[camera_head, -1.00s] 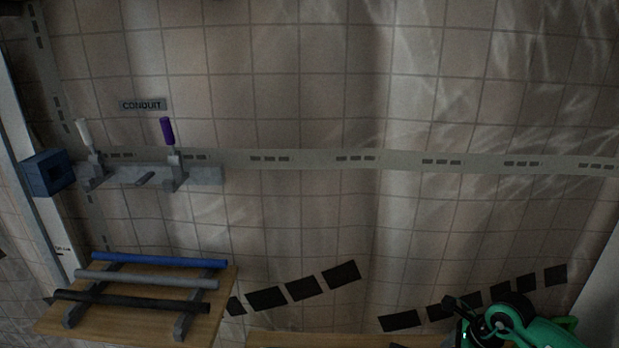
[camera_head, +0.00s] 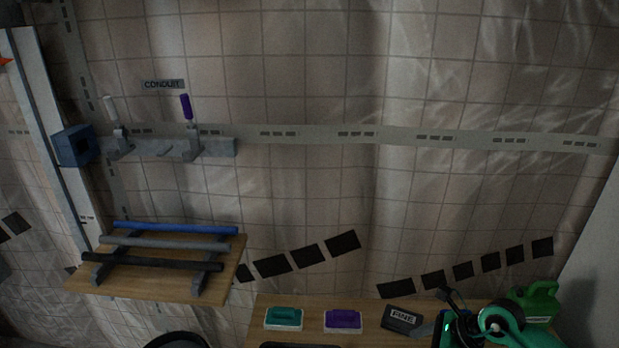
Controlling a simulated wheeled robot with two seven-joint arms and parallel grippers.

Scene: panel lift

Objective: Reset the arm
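My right arm, green and black, comes in at the lower right in the head view. Its dark end (camera_head: 450,298) is over the right part of the lower wooden bench, beside a black block marked FINE (camera_head: 403,318). The fingers are small and dark, so I cannot tell whether they are open or shut. I see nothing clearly held there. My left gripper is not in view. A dark rounded shape at the bottom edge, left of the bench, is cut off and unclear.
The wooden bench (camera_head: 262,310) also bears a teal block (camera_head: 284,317), a purple block (camera_head: 343,320) and a green jug (camera_head: 537,298). At left, a wooden shelf (camera_head: 140,290) holds blue, grey and black bars. Clamps and a CONDUIT label (camera_head: 163,84) are on the tiled wall.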

